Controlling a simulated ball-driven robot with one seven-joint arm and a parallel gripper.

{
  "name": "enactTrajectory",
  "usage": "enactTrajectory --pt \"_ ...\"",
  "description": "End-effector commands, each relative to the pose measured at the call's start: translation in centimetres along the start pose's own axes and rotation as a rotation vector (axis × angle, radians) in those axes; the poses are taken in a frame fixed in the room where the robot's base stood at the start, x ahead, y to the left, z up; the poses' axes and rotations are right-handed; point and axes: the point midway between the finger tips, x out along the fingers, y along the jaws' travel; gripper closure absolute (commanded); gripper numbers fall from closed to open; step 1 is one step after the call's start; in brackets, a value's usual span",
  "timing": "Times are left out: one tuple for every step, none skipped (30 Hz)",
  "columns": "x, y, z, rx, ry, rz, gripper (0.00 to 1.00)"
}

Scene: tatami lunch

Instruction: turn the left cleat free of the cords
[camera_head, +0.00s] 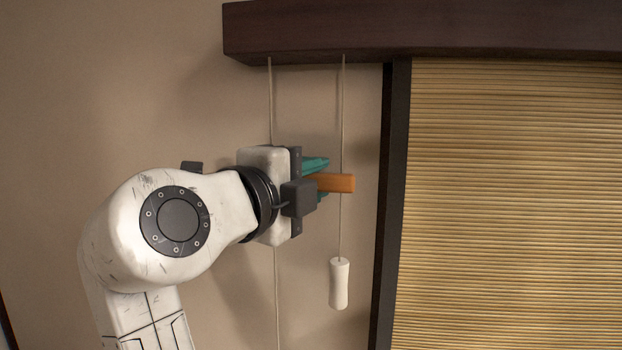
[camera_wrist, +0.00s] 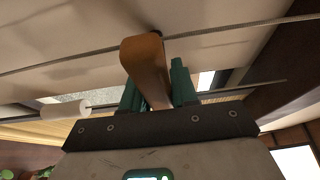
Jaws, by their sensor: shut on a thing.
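The left cleat (camera_head: 337,183) is a flat orange-brown piece that sticks out to the right of my gripper (camera_head: 319,181) in the head view. My gripper's teal fingers are shut on it. In the wrist view the cleat (camera_wrist: 145,62) stands between the teal fingers (camera_wrist: 156,90), its broad curved end towards the wall. One cord (camera_wrist: 70,58) passes close by that end; whether it touches is unclear. In the head view the left cord (camera_head: 270,100) runs behind my gripper, and the right cord (camera_head: 342,110) crosses at the cleat's outer end. The cleat's mount is hidden.
A white pull (camera_head: 339,284) hangs on the right cord below the cleat. A dark beam (camera_head: 430,30) runs above, and a dark post (camera_head: 390,200) edges the bamboo blind (camera_head: 510,200) at right. Bare wall (camera_head: 130,70) lies at upper left.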

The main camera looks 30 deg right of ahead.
Motion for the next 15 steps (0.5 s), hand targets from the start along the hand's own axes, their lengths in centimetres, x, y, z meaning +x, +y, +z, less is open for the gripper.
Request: enactTrajectory --pt "-0.01 0.09 -0.01 -0.001 0.001 0.001 1.0" --pt "0.0 0.1 -0.01 -0.002 0.001 0.001 1.0" --pt "0.0 0.13 -0.01 -0.004 0.001 0.0 1.0" --pt "0.0 0.15 -0.02 -0.007 0.001 -0.001 1.0" --pt "0.0 0.18 -0.02 -0.01 0.001 -0.002 1.0" --pt "0.01 0.23 -0.02 -0.016 0.001 -0.005 1.0" --pt "0.01 0.26 -0.03 -0.022 0.002 -0.007 1.0" --pt "0.02 0.3 -0.03 -0.03 0.002 -0.01 1.0" --pt "0.02 0.35 -0.04 -0.043 0.002 -0.016 1.0" --pt "0.02 0.39 -0.04 -0.054 0.002 -0.02 1.0" --pt "0.02 0.42 -0.05 -0.068 0.002 -0.026 1.0" --pt "0.02 0.45 -0.05 -0.087 0.002 -0.034 1.0" --pt "0.0 0.46 -0.05 -0.104 0.002 -0.042 1.0" --pt "0.0 0.46 -0.05 -0.122 0.002 -0.05 1.0" --pt "0.02 0.48 -0.06 -0.148 0.002 -0.061 1.0"
